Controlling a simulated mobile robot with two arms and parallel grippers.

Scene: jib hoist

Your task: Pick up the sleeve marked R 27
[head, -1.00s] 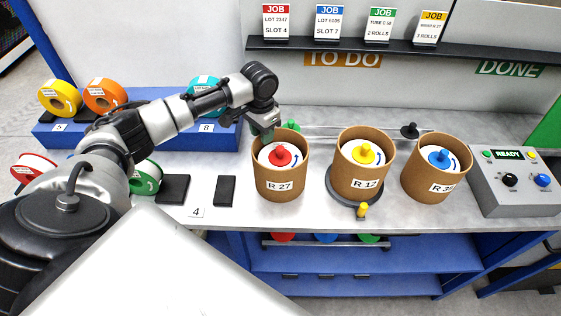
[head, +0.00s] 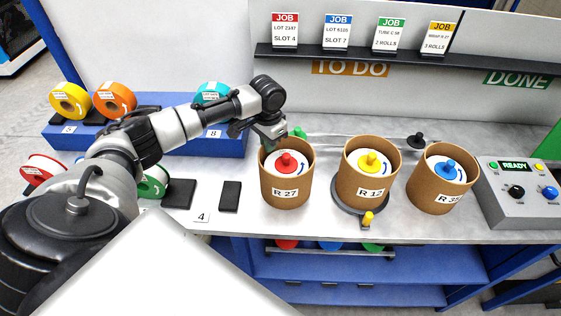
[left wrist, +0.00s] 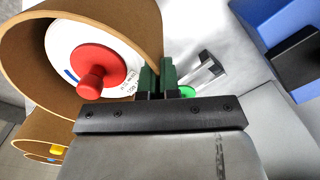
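The sleeve marked R 27 (head: 285,193) is a brown cardboard tube standing upright on the bench, with a white disc and red knob (head: 287,162) inside. My left gripper (head: 273,141) is at its back left rim. In the left wrist view the green fingers (left wrist: 157,78) are close together at the edge of the sleeve (left wrist: 150,25). Whether they grip its wall cannot be told. My right gripper is not in view.
Sleeves R 12 (head: 368,189) and R 35 (head: 443,190) stand to the right, with yellow and blue knobs. A control box (head: 520,188) reading READY is at far right. A blue rack (head: 225,145) with tape rolls is behind at left. Dark pads (head: 230,196) lie left of R 27.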

